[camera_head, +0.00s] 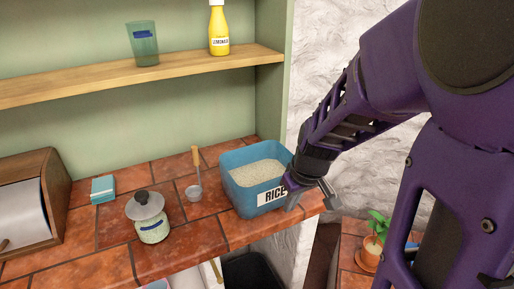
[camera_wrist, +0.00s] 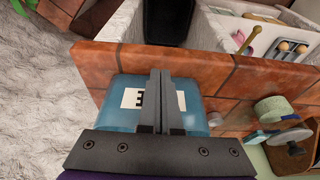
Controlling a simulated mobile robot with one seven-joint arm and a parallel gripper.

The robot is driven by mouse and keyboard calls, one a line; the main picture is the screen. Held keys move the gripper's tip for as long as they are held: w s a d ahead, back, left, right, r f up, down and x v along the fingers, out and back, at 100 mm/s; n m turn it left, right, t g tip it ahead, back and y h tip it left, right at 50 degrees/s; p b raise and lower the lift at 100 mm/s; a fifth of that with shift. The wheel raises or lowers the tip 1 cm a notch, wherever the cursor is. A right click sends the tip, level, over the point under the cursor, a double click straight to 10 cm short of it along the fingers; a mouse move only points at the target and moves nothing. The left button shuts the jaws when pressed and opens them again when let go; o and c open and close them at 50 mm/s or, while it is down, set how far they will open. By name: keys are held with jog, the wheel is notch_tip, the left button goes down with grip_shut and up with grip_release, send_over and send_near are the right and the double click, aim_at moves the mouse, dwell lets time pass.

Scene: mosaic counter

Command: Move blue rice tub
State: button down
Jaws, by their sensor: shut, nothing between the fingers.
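The blue rice tub (camera_head: 240,198) stands on the tiled counter near its right end, open at the top and full of white rice, with a RICE label on its front. My gripper (camera_head: 310,192) is at the tub's right front corner, beside the label. In the wrist view the two grey fingers (camera_wrist: 161,100) are together in front of the tub (camera_wrist: 120,88), covering part of its label. The fingers are shut with nothing between them. I cannot tell whether they touch the tub.
A ladle (camera_head: 196,175), a jar with a grey lid (camera_head: 150,220), a teal box (camera_head: 103,189) and a wooden bread box (camera_head: 50,200) stand left of the tub. A shelf (camera_head: 180,70) runs above. A potted plant (camera_head: 372,250) is lower right.

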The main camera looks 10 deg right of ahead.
jog(key=b+x, duration=0.4)
jog(key=x, duration=0.3)
jog(key=shift+a+f, duration=0.1)
jog(key=shift+f, duration=0.25)
jog(key=shift+w+a+r+p, duration=0.15)
jog(key=shift+w+r+p, duration=0.15)
jog(key=shift+w+p, duration=0.25)
jog(key=shift+w+a+r+p, duration=0.2)
jog(key=shift+w+r+p, duration=0.15)
jog(key=shift+w, duration=0.3)
jog(key=shift+w+a+f, duration=0.1)
jog(key=shift+w+a, duration=0.1)
jog(key=shift+w, duration=0.45)
